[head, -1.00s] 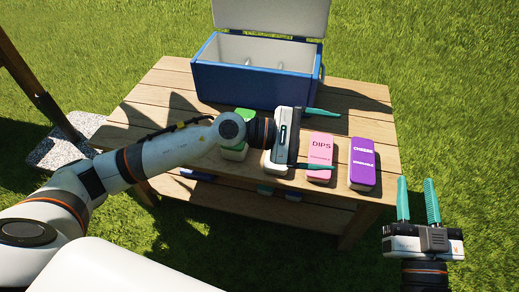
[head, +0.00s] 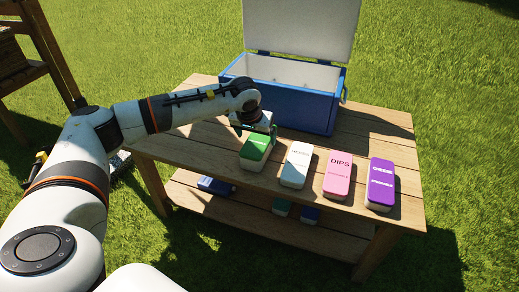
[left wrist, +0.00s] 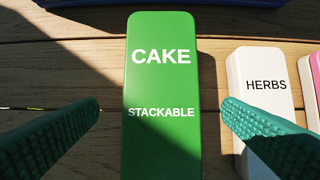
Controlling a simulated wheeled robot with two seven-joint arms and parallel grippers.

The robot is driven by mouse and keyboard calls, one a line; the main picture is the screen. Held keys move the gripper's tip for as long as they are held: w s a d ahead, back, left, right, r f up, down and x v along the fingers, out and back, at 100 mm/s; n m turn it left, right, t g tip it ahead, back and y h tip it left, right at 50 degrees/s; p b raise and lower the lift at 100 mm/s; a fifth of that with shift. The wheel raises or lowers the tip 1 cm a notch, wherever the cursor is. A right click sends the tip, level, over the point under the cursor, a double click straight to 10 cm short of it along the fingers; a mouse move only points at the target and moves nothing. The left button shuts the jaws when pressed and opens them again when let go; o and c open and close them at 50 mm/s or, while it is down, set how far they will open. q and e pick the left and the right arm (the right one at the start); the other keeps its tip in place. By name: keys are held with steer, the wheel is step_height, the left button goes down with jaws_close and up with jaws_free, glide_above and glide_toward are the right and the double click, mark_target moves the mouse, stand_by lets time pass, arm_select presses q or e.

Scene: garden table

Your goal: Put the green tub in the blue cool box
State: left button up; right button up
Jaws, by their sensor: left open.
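The green tub (head: 256,147), with a green lid and pale base, stands on the table at the left end of a row of tubs. In the left wrist view the green tub (left wrist: 161,90) reads "CAKE STACKABLE". My left gripper (head: 255,128) is open above it; in the left wrist view its two teal fingers (left wrist: 160,125) lie on either side of the tub, apart from it. The blue cool box (head: 283,103) stands open at the back of the table, its lid raised. Its white inside shows no contents. My right gripper is out of view.
A white HERBS tub (head: 296,164), a pink DIPS tub (head: 339,175) and a purple CHEESE tub (head: 380,184) stand to the right of the green one. A lower shelf (head: 255,217) holds several tubs. The wooden table (head: 392,143) is bare right of the box.

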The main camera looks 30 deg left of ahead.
mark_target(258, 140)
arm_select(q)
steer(key=shift+w+f, duration=0.25)
steer(key=shift+f, duration=0.45)
steer(key=b+x, duration=0.2)
steer(key=x, duration=0.2)
steer(key=shift+w+f+b, duration=0.15)
steer(key=shift+f+b, duration=0.15)
steer(key=shift+b, duration=0.1)
steer(key=shift+w+f, duration=0.1)
steer(key=shift+f, duration=0.05)
steer(key=shift+c, duration=0.2)
steer(key=c, duration=1.4)
